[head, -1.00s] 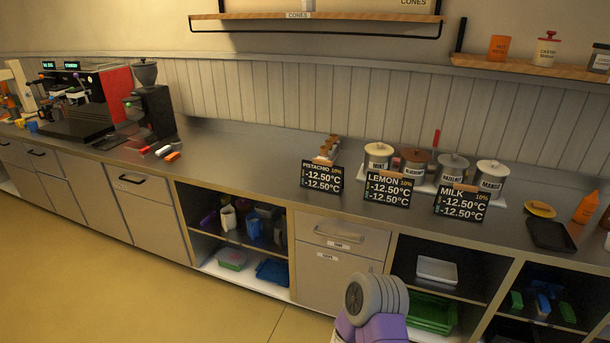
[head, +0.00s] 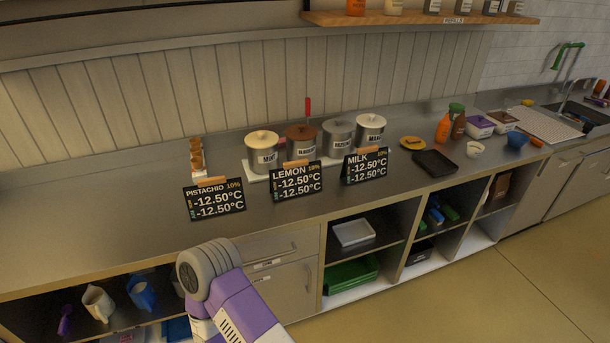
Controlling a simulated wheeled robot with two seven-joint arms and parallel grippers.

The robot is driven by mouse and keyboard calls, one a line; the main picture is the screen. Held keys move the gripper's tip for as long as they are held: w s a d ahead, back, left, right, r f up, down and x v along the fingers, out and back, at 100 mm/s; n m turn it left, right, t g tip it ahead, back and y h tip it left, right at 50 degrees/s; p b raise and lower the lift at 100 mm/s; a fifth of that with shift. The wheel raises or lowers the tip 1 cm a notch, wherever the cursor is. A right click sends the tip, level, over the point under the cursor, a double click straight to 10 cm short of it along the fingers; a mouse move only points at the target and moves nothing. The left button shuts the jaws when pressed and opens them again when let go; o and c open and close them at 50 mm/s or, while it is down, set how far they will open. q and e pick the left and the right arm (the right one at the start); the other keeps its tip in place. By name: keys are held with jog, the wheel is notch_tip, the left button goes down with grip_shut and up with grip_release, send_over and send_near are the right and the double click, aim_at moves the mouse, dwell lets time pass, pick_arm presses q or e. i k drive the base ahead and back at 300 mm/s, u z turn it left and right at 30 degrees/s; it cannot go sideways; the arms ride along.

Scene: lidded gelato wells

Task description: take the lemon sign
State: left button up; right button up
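The lemon sign (head: 296,181) is a black card with white text, "LEMON 10%" and "-12.50°C", with a wooden clip on top. It stands near the front of the steel counter, in front of the lidded pots. The similar pistachio sign (head: 214,200) stands to its left and the milk sign (head: 367,166) to its right. A purple and grey part of my arm rises at the bottom, in front of the cabinets. Neither of my grippers is in view.
Lidded pots, including one labelled mint (head: 262,154), stand on a white tray behind the signs. A dark tray (head: 436,163), a yellow lid (head: 412,143) and bottles are to the right. The counter (head: 110,225) left of the signs is mostly clear. Open shelves are below.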

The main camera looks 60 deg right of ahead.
aim_at(299, 177)
jog(key=z, duration=0.8)
jog(key=i, duration=0.85)
jog(key=z, duration=0.8)
